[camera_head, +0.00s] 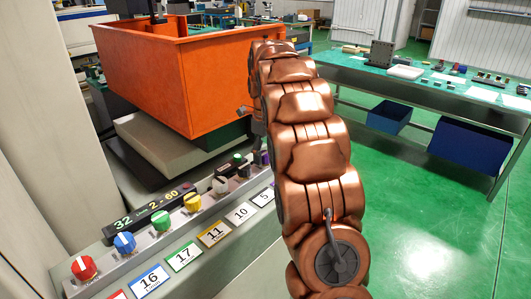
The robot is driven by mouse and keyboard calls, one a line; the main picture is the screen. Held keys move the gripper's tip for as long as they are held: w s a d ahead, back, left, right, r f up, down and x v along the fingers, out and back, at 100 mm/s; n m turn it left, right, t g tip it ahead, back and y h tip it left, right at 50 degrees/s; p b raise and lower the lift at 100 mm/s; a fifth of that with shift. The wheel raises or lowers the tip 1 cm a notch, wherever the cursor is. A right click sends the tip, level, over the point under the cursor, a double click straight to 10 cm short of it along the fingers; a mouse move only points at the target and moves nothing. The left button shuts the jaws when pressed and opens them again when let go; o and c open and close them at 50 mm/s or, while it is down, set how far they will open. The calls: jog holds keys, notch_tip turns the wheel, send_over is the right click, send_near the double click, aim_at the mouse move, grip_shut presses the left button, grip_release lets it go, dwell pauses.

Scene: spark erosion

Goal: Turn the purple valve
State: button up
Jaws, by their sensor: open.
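A row of coloured knobs runs along the sloped control panel (115,262) at the lower left. The purple valve (264,157) is at the far right end of the row, small and partly covered by my copper arm. My arm rises from the bottom centre and bends down at its far end, close to the orange tank and above the far end of the knob row.
Red (83,267), blue (124,243), green (160,220), yellow (193,202) and white (220,185) knobs stand nearer along the panel. An orange tank (175,85) rises behind it. A green-topped workbench (420,85) stands right; green floor between is clear.

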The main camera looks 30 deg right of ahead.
aim_at(265, 153)
jog(key=shift+r, duration=0.1)
jog(key=shift+r, duration=3.65)
jog(key=shift+a, duration=0.15)
jog(key=s+a+f+n+g, duration=0.1)
jog(key=s+a+n, duration=1.5)
jog(key=s+n, duration=0.1)
jog(key=s+a+f+n, duration=0.2)
jog(key=s+f+n, duration=0.1)
jog(key=s+n, duration=0.2)
jog(key=s+a+f+n, duration=0.3)
jog(key=s+n, duration=0.2)
jog(key=s, duration=0.4)
jog(key=s+a+f+n+p, duration=0.1)
jog(key=s+a+f+n, duration=0.1)
jog(key=s+n, duration=0.3)
jog(key=shift+s+a+f+g, duration=0.3)
jog(key=shift+s+f+g, duration=0.1)
jog(key=shift+s+f, duration=0.45)
jog(key=shift+s+r, duration=0.1)
